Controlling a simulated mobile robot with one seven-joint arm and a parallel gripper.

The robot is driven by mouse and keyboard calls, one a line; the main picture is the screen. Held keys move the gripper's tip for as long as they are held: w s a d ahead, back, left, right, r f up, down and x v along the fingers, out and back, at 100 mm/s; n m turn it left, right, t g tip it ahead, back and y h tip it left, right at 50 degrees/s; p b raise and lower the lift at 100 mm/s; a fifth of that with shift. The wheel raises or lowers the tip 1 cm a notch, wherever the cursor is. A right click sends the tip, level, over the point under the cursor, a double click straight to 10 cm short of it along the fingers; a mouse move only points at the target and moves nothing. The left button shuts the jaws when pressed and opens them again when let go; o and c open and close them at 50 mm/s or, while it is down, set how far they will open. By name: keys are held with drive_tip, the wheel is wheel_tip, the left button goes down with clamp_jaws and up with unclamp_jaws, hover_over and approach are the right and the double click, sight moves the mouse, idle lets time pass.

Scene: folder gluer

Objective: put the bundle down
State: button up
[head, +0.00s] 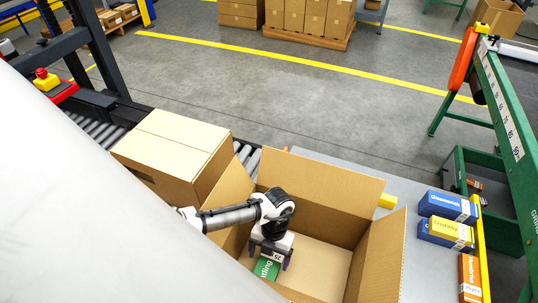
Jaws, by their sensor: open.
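My gripper (270,252) reaches down inside an open cardboard box (325,215), near its left side. The jaws are open around or just above a green bundle (267,268) with white lettering. The bundle appears to lie low in the box, partly hidden by my gripper. I cannot tell whether the fingers touch it. The box floor to the right of the bundle is bare.
A closed carton (172,150) stands on the roller conveyor (95,128) left of the open box. Blue, yellow and orange bundles (447,218) lie on the grey table (415,200) at right. A green machine frame (505,110) stands beyond. The box flaps stand up around the opening.

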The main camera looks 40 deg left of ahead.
drive_tip(key=shift+r, duration=0.5)
drive_tip(key=d+b+v, duration=0.1)
drive_tip(key=b+v, duration=0.1)
drive_tip(key=v, duration=1)
drive_tip(key=shift+a, duration=0.45)
